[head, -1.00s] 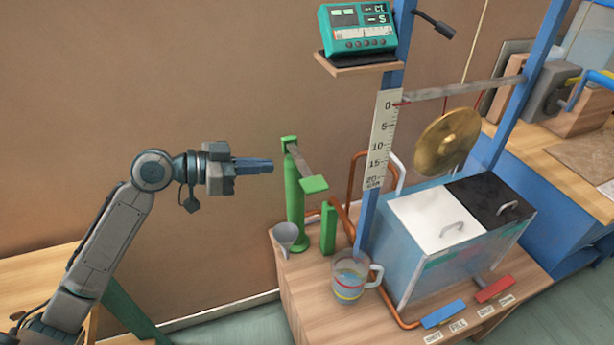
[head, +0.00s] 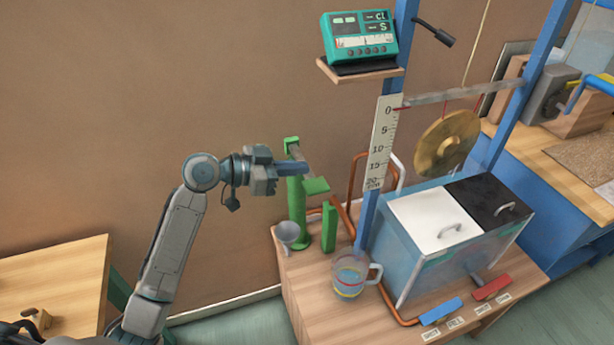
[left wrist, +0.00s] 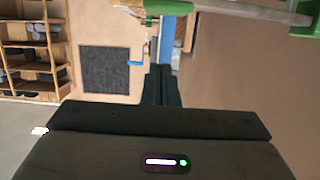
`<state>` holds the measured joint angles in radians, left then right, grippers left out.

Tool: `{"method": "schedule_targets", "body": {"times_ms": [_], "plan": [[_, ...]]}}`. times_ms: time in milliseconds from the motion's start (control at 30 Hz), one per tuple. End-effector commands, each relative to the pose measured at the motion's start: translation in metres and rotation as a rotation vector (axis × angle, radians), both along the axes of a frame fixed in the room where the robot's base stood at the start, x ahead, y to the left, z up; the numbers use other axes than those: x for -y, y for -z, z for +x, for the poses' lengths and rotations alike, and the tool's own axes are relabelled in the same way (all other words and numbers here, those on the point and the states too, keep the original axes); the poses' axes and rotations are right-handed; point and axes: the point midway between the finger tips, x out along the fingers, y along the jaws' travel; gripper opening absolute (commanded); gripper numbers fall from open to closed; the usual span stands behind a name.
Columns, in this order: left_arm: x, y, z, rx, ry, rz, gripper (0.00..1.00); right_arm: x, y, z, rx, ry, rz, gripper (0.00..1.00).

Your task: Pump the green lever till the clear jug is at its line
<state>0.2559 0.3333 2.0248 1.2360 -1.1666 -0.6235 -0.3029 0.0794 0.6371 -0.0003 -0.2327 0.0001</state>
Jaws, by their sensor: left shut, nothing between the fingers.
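The green pump (head: 297,215) stands upright on the wooden bench, with a grey lever arm ending in a green lever pad (head: 316,187). My left gripper (head: 304,168) is shut and empty, its fingertips beside the lever arm just above the pad in the head view; I cannot tell whether they touch. In the left wrist view the green pad (left wrist: 170,6) and lever arm (left wrist: 235,10) cross the top, beyond the closed fingers (left wrist: 165,75). The clear jug (head: 350,275) stands on the bench with coloured bands and some bluish content; its exact level is unclear. My right gripper is out of view.
A grey funnel (head: 287,233) stands left of the pump, and a short green post (head: 329,228) right of it. A tank with white (head: 435,217) and black lids, a brass gong (head: 447,145) and a blue frame stand to the right. Blue (head: 441,311) and red (head: 491,287) handles lie in front.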

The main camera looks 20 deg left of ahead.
Motion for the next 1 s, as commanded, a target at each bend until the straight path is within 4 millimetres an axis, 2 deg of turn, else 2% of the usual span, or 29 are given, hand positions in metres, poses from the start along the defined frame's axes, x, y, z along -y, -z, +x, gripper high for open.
{"method": "schedule_targets", "body": {"times_ms": [200, 300, 500, 900, 1000], "plan": [[0.024, 0.004, 0.016, -0.002, 0.001, -0.005, 0.00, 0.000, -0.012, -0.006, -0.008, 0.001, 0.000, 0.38], [0.022, 0.024, 0.015, -0.006, 0.000, 0.000, 0.00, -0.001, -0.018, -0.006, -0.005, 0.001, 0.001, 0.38], [0.022, 0.043, 0.015, -0.002, 0.000, 0.000, 0.00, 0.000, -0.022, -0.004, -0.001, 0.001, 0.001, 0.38], [0.022, 0.047, 0.015, 0.001, -0.001, 0.001, 0.00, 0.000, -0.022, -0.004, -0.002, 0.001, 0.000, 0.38], [0.022, 0.052, 0.015, 0.009, 0.000, 0.007, 0.00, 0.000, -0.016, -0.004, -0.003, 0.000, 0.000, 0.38]]}}
